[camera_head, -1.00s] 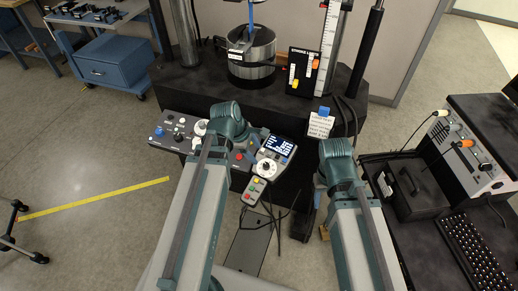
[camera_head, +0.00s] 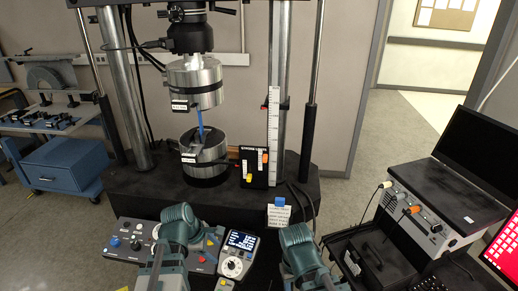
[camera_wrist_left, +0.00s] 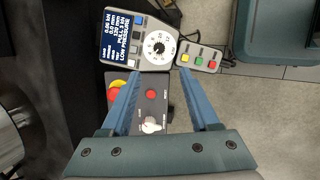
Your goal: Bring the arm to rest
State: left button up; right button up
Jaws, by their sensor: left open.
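My left arm (camera_head: 172,238) comes in low in the head view, its wrist over the control panel in front of the test machine. In the left wrist view my left gripper (camera_wrist_left: 168,88) is open, its two blue fingers apart with nothing between them. The dark panel (camera_wrist_left: 151,108) with a white knob, a red button and a yellow-red button shows beneath and between the fingers; contact cannot be told. My right arm (camera_head: 300,255) stands to the right in the head view; its gripper fingers are hidden.
The test machine's upper cylinder (camera_head: 194,82) and lower cylinder (camera_head: 205,155) have a thin blue piece (camera_head: 200,122) between them. A lit handset (camera_head: 238,248) lies beside the left wrist. A black tray (camera_head: 372,262) and grey instrument box (camera_head: 425,205) stand at right.

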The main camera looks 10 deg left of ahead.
pick_arm(q)
jog(key=s+d+m+g+y, duration=0.1)
jog(key=s+d+m, duration=0.4)
jog(key=m, duration=0.6)
jog(key=s+d+f+m+g+y, duration=0.1)
jog(key=s+d+m+g+y, duration=0.1)
jog(key=s+d+m, duration=0.3)
jog(key=d+m+y, duration=0.1)
jog(key=d+m, duration=0.3)
jog(key=m, duration=0.2)
jog(key=shift+f, duration=0.2)
